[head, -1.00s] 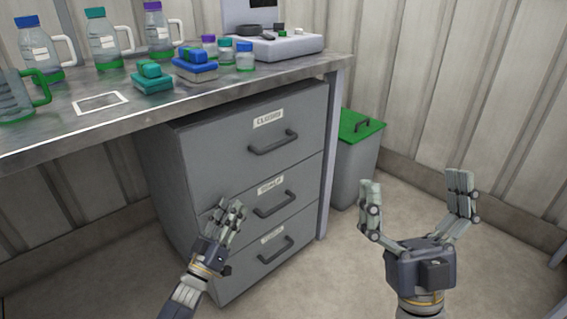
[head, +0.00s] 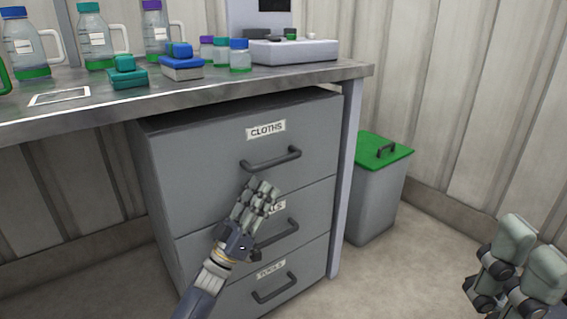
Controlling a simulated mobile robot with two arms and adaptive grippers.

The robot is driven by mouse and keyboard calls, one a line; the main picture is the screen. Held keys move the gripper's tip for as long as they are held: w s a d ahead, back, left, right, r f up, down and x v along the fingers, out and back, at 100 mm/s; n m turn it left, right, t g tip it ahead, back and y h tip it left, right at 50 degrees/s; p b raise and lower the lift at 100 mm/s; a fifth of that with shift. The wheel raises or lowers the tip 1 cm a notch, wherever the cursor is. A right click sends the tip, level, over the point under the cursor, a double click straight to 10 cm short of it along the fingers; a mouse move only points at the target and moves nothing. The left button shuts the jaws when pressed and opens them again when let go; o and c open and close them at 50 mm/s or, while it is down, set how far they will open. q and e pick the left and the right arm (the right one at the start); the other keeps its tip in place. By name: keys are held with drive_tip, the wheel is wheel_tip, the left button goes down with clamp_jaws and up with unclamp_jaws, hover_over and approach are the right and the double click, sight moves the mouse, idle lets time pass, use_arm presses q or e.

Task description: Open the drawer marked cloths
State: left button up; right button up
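The grey drawer unit stands under the bench in the head view. Its top drawer (head: 200,165) carries a label (head: 266,130) reading CLOTHS and is closed. Its dark bar handle (head: 270,160) sits below the label. My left gripper (head: 262,188) is in front of the unit, its fingertips just below the left part of that handle. It hides part of the middle drawer's label; whether its fingers touch anything and how far they are apart I cannot tell. My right gripper (head: 522,258) is at the lower right edge, partly out of frame, away from the drawers.
The middle drawer handle (head: 279,231) and bottom drawer handle (head: 274,290) are below. The metal bench (head: 190,95) overhangs the unit, with bottles, sponges and a scale (head: 290,52) on it. A bench leg (head: 346,190) and a green-lidded bin (head: 372,200) stand right of the drawers.

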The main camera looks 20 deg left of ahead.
sight(280, 161)
use_arm(q)
drive_tip(key=b+x, duration=0.2)
drive_tip(key=x, duration=0.6)
drive_tip(key=shift+w+d+r, duration=0.15)
drive_tip(key=shift+w+r, duration=0.15)
clamp_jaws()
